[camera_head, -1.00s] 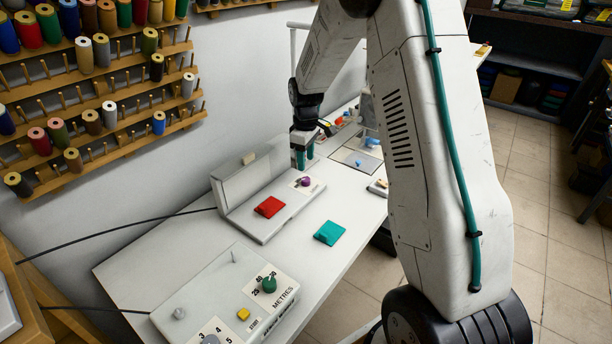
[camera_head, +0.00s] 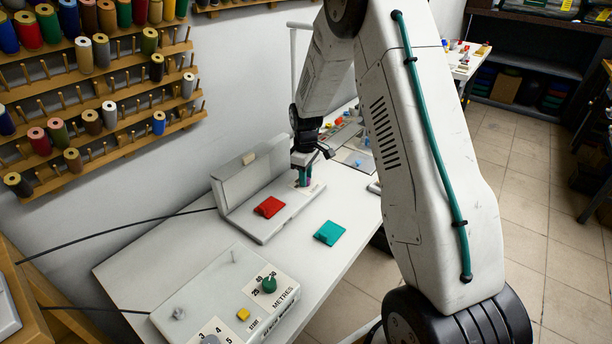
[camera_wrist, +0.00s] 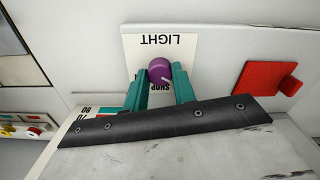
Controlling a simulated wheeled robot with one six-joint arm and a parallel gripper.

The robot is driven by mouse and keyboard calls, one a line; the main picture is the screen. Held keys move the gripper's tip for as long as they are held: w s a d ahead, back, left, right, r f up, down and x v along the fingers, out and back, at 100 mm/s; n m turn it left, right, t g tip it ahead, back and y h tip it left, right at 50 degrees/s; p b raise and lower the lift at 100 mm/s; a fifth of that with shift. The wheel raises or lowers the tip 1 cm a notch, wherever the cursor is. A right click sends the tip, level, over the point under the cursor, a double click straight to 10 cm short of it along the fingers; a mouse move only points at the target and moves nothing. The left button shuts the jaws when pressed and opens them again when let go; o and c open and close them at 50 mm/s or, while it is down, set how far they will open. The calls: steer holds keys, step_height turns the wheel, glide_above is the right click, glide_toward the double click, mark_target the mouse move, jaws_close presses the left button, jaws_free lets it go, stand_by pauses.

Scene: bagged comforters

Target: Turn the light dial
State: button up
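The light dial (camera_wrist: 160,71) is a round purple knob with a pale mark, on a white plate with the word LIGHT, upside down in the wrist view. My gripper (camera_wrist: 161,76) has its two teal fingers one on each side of the dial. They look open around it, with narrow gaps; firm contact is not visible. In the head view my gripper (camera_head: 304,181) points down over the plate at the right end of the white open-lidded box (camera_head: 266,223) and mostly hides the dial.
A red pad (camera_head: 269,207) lies on the box left of my gripper. A teal pad (camera_head: 329,233) lies on the white table. A METRES control box with a green dial (camera_head: 269,285) stands in front. The raised lid (camera_head: 238,179) stands behind.

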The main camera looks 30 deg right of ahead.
steer(key=shift+m, duration=0.4)
steer(key=m, duration=0.4)
steer(key=shift+m, duration=0.4)
steer(key=m, duration=1.2)
steer(key=shift+w+m, duration=0.1)
steer(key=shift+m, duration=0.2)
steer(key=m, duration=0.5)
steer(key=shift+m, duration=0.3)
steer(key=shift+r, duration=0.1)
steer(key=o, duration=1)
